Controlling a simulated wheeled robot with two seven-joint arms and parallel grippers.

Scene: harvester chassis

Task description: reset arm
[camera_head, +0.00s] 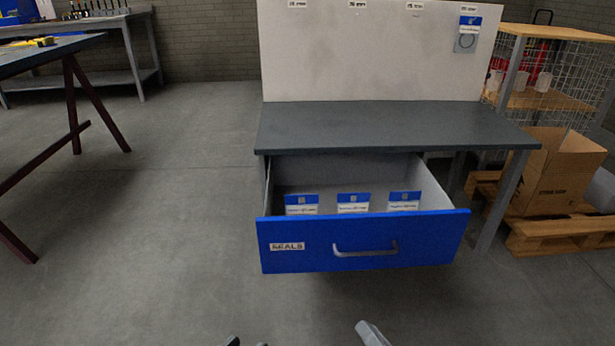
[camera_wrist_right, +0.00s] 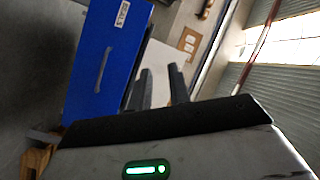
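My right gripper (camera_wrist_right: 160,75) shows its two dark fingers in the right wrist view. They stand apart, with nothing held between them. In the head view only a grey tip of my right gripper (camera_head: 372,333) shows at the bottom edge, in front of and below the open drawer and apart from it. A small dark tip at the bottom edge of the head view, left of centre, looks like part of my left gripper (camera_head: 234,342). The rest of it is out of frame, so its opening cannot be told.
A blue drawer (camera_head: 295,258) labelled SEALS is pulled out under a grey workbench (camera_head: 390,125). It holds several blue-and-white packets (camera_head: 353,203). A cardboard box (camera_head: 555,175) stands on a pallet (camera_head: 550,240) at right. Another table (camera_head: 30,58) stands at left. Floor between is clear.

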